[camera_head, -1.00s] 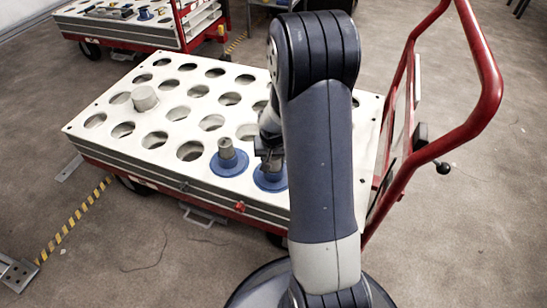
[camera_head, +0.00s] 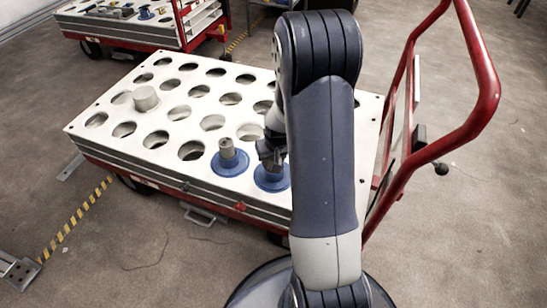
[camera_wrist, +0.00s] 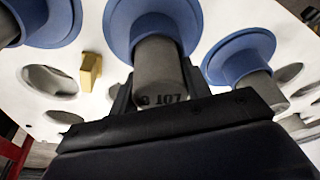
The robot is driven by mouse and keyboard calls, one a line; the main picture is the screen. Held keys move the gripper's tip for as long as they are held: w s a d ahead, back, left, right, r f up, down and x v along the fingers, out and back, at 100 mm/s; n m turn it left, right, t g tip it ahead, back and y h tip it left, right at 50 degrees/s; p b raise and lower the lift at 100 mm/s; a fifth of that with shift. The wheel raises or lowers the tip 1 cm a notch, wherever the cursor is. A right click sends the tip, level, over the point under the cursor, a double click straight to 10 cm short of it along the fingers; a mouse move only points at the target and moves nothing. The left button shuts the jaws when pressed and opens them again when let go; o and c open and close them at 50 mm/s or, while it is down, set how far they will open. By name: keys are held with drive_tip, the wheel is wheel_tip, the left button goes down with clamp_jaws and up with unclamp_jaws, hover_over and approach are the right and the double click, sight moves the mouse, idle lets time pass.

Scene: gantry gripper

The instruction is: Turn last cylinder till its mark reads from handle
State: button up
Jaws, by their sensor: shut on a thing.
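My gripper (camera_wrist: 158,92) is shut on a grey cylinder (camera_wrist: 158,62) that stands in a blue flanged collar (camera_wrist: 125,15). Dark lettering, partly cut off by my gripper, shows on the cylinder's side facing the wrist camera. In the head view my gripper (camera_head: 270,152) is at the blue collar (camera_head: 272,182) on the cart's near edge, and my arm hides part of it. A second grey cylinder (camera_head: 227,148) in a blue collar (camera_head: 222,170) stands just left, apart from my gripper. The red handle (camera_head: 487,75) rises at the cart's right end.
The cart's white top (camera_head: 105,108) has rows of open holes. A pale round plug (camera_head: 145,98) stands near its left side. In the wrist view, a small tan block (camera_wrist: 90,70) shows beside a hole. Another cart (camera_head: 120,30) stands behind at left.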

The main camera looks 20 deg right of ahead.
drive_tip(key=shift+f+n+y+b, duration=0.1)
drive_tip(key=shift+n+y+b, duration=0.2)
drive_tip(key=shift+n+b, duration=0.95)
drive_tip(key=shift+n, duration=0.25)
drive_tip(key=shift+n+y+b, duration=0.3)
drive_tip(key=shift+n+b, duration=0.6)
drive_tip(key=shift+b, duration=0.1)
drive_tip(key=shift+a+n+b, duration=0.1)
drive_tip(key=shift+n+b, duration=0.3)
drive_tip(key=shift+n, duration=0.2)
drive_tip(key=shift+y, duration=0.3)
